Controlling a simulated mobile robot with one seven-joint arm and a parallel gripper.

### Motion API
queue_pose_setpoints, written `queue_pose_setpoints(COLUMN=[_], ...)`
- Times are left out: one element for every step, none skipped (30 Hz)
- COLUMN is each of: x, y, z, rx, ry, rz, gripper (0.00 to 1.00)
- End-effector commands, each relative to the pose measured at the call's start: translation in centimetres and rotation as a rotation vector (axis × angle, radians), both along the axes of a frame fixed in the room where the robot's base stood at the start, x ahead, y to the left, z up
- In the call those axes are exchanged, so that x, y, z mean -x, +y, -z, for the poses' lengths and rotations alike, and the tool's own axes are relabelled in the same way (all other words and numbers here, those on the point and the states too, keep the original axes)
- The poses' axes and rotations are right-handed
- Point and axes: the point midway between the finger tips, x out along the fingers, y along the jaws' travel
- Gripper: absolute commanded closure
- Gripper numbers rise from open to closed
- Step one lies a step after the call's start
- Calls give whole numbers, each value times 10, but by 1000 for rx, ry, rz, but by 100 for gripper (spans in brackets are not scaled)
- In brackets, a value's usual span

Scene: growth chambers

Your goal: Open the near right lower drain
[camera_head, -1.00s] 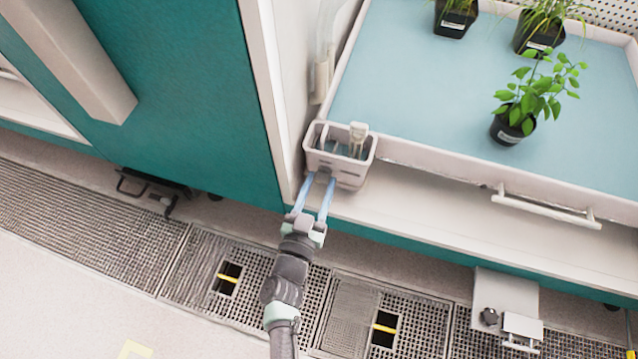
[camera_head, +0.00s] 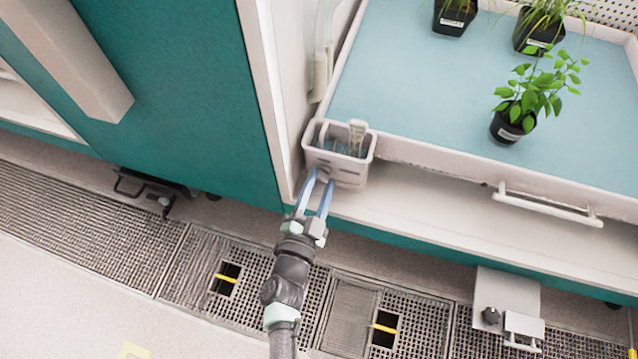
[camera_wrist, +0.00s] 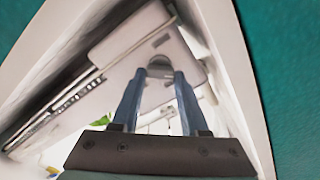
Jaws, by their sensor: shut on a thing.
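The drain is a pale box (camera_head: 340,165) at the near left corner of the blue-floored tray (camera_head: 420,85), with an upright grey piece (camera_head: 357,132) inside it. My gripper (camera_head: 322,177) reaches up to the front of this box from below. In the wrist view, my gripper (camera_wrist: 160,78) has its two blue fingers on either side of a round grey knob (camera_wrist: 159,66) on the box's face, shut on it. The fingers partly hide the knob.
A teal cabinet wall (camera_head: 190,90) with a pale edge stands close to the left. A white handle bar (camera_head: 545,204) juts from the tray's front. Potted plants (camera_head: 507,128) stand on the tray. Floor grating (camera_head: 250,262) with square openings runs below.

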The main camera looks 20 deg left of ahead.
Motion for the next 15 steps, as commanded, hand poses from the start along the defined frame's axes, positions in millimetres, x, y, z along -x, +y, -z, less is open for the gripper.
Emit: queue_pose_setpoints(x=[1, 1, 1, 1, 1, 1, 1, 1, 1, 1, 1, 0, 0, 0, 0], y=[0, 0, -1, -1, -1, -1, 0, 0, -1, -1, -1, -1, -1, -1, -1], z=[2, 2, 3, 3, 3, 3, 3, 3, 4, 4, 4, 4, 4, 4, 4], rx=[-45, -74, -111, -140, -169, -207, -236, -264, -302, -330, -359, -397, -426, -454, -491], ry=[2, 2, 2, 2, 3, 3, 2, 2, 3, 3, 3, 2, 2, 3, 4], rz=[0, 0, 0, 0, -1, -1, -1, -1, -1, -1, -1, -1, -1, 0, -1], gripper=[100, 100, 100, 100, 100, 100, 100, 100, 100, 100, 100, 100, 100, 100, 100])
